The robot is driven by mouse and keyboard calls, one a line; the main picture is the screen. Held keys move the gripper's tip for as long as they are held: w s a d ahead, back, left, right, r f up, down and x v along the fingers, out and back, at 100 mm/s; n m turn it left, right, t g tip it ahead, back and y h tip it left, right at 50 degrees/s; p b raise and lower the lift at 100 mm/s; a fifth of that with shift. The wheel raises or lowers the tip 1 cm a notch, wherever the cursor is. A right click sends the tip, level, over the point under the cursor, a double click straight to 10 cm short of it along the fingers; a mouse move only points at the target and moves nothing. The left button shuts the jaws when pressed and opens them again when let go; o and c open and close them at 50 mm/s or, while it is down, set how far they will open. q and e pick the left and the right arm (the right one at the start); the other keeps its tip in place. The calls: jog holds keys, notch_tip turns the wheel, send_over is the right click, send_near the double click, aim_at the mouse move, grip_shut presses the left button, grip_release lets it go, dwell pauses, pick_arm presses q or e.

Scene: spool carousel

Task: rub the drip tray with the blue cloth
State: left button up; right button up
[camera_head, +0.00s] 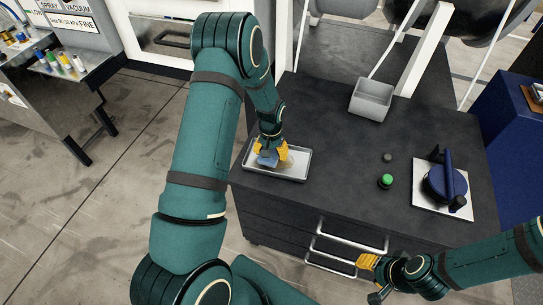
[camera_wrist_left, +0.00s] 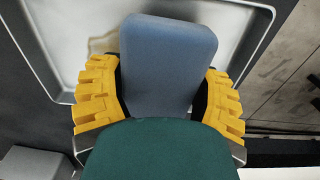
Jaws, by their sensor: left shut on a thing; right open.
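The drip tray (camera_head: 291,173) is a shallow silver tray on the left part of the dark bench top; its rim also shows in the left wrist view (camera_wrist_left: 60,62). My left gripper (camera_head: 270,155) is over the tray, shut on the blue cloth (camera_head: 267,158). In the left wrist view the cloth (camera_wrist_left: 168,62) looks like a blue-grey block between the yellow fingers. A tan stain (camera_wrist_left: 103,42) shows on the tray floor beside it. Whether the cloth touches the tray cannot be told. My right gripper (camera_head: 367,262) is open and empty in front of the drawer handles.
A grey open box (camera_head: 371,99) stands at the back of the bench. A green button (camera_head: 386,181), a small dark knob (camera_head: 388,157) and a blue round device on a white plate (camera_head: 444,185) are to the right. The bench between tray and button is clear.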

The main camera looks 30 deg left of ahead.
pick_arm(q)
jog(key=shift+d+r+p, duration=0.3)
jog(key=shift+r+p, duration=0.15)
jog(key=shift+r, duration=0.5)
jog(key=shift+a+r+p, duration=0.1)
jog(key=shift+r+p, duration=0.35)
jog(key=shift+r, duration=0.25)
jog(key=shift+r+p, duration=0.7)
jog(key=shift+r, duration=0.6)
jog(key=shift+f, duration=0.1)
